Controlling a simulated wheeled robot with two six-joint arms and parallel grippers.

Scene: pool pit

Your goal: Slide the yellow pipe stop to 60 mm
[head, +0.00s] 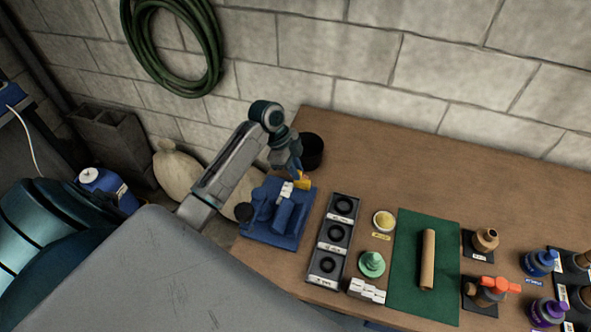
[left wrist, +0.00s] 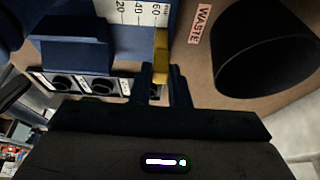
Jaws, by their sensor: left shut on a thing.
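The yellow pipe stop (head: 304,182) is at the far right end of the blue fixture (head: 268,235), beside a white scale (head: 286,191). In the left wrist view the scale (left wrist: 138,12) reads 20, 40 and 60, and the yellow stop (left wrist: 161,48) stands close to the 60 mark. The exact line it meets cannot be read. My left gripper (head: 298,173) reaches down onto the stop from the back. Its two fingers (left wrist: 162,78) are shut on the stop and hide its near part. My right gripper is not in view.
A black waste cup (head: 312,151) stands close behind the gripper. A tray with dark rings (head: 322,262) lies right of the fixture. Farther right are a green mat (head: 408,290) with a tan cylinder (head: 428,258) and several bottles. The table's back middle is clear.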

